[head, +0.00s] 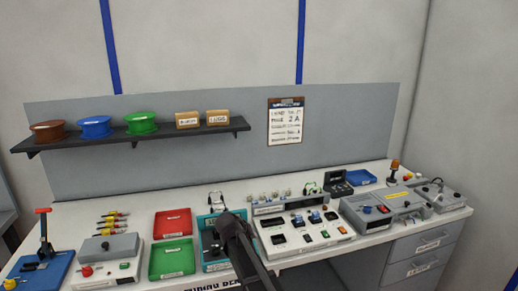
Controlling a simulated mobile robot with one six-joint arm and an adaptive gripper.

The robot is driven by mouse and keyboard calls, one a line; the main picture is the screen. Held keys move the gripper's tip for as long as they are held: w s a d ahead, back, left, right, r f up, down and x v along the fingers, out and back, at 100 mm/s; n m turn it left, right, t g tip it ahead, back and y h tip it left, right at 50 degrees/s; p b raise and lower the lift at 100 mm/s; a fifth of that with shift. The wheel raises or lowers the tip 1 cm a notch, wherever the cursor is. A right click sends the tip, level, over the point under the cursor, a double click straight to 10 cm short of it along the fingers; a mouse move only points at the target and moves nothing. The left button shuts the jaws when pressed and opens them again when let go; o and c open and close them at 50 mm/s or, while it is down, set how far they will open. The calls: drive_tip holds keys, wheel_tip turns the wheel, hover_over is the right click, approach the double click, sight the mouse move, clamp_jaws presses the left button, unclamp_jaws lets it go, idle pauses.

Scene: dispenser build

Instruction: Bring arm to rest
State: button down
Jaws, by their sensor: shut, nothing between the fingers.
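My gripper (228,219) shows at the bottom middle of the head view as the far end of a dark shape rising from the lower edge. It looks shut and empty. It is in front of the teal fixture (211,263) on the bench and hides part of it. I cannot tell how high it is above the bench.
The white bench (140,222) holds a red tray (173,223), a green tray (172,259), a grey control panel (303,231) and grey devices (383,211) at right. A blue-based press (42,268) stands at left. A shelf (135,136) with spools hangs behind.

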drive_tip(key=s+d+f+m+g+y, duration=0.1)
drive_tip(key=s+d+f+g+y, duration=0.1)
drive_tip(key=s+d, duration=0.8)
drive_tip(key=s+d+f+m+g+y, duration=0.1)
drive_tip(key=s+d+g, duration=0.3)
drive_tip(key=s+d, duration=0.6)
drive_tip(key=s+f+y, duration=0.1)
drive_tip(key=s, duration=0.3)
drive_tip(key=shift+d+f+g+y, duration=0.15)
drive_tip(key=shift+f+g+y, duration=0.25)
